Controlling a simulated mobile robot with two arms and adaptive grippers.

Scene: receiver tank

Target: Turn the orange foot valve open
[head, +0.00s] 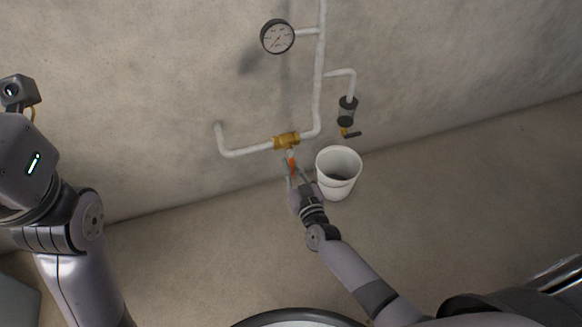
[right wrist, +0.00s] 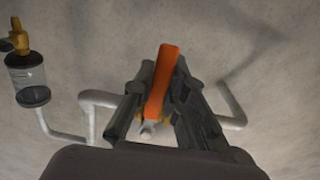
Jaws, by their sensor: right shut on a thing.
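The orange foot valve handle (head: 292,160) hangs below a brass valve body (head: 286,141) on the white pipe at the wall. In the right wrist view the orange handle (right wrist: 161,82) stands between the two dark fingers. My right gripper (head: 293,176) is shut on the handle. It also shows in the right wrist view (right wrist: 162,98), where its fingers hide most of the brass body. My left arm (head: 62,225) is at the left of the head view; its gripper fingers do not show.
A white bucket (head: 338,160) stands on the floor just right of my right gripper. A round gauge (head: 277,36) sits higher on the pipe. The floor left of the gripper is clear.

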